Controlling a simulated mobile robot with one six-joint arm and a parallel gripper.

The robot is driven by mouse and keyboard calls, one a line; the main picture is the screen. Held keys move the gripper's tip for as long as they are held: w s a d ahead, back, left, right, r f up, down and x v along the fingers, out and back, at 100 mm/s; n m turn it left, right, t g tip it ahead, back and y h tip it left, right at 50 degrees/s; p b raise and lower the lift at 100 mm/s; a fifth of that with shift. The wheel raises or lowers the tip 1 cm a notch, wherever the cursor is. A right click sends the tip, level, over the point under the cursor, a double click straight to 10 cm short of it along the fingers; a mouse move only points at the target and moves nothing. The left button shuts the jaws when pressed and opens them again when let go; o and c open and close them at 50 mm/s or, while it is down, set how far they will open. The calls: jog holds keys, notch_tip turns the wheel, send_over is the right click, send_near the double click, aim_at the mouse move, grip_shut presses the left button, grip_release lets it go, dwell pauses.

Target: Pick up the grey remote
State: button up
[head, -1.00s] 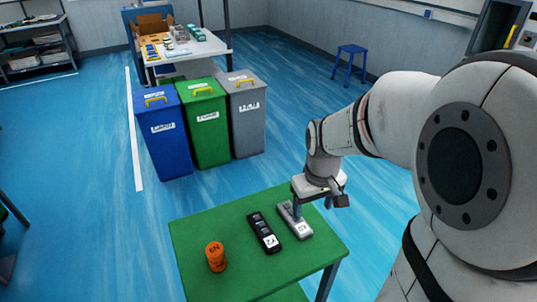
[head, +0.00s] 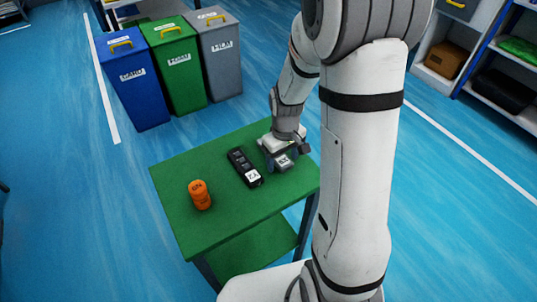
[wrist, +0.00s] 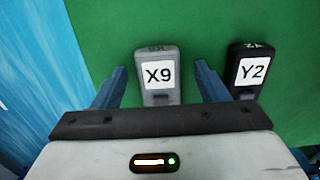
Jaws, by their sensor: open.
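The grey remote (head: 284,162) lies on the green table (head: 180,185), partly hidden by my gripper (head: 285,158) in the head view. In the wrist view the grey remote (wrist: 158,75) carries a white label reading X9. My gripper (wrist: 160,82) is open, with one blue finger on each side of the grey remote and a gap showing on both sides. A black remote (head: 243,167) lies to the left of the grey one in the head view. In the wrist view the black remote (wrist: 248,72), labelled Y2, is just right of the right finger.
An orange container (head: 200,195) stands near the table's left side. Blue (head: 130,75), green (head: 178,65) and grey (head: 218,52) bins stand behind the table. Shelves (head: 505,75) are at the far right. Bare tabletop lies left of the black remote.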

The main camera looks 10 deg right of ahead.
jog(key=shift+f, duration=0.2)
jog(key=shift+c, duration=0.6)
jog(key=c, duration=1)
jog(key=shift+r, duration=0.1)
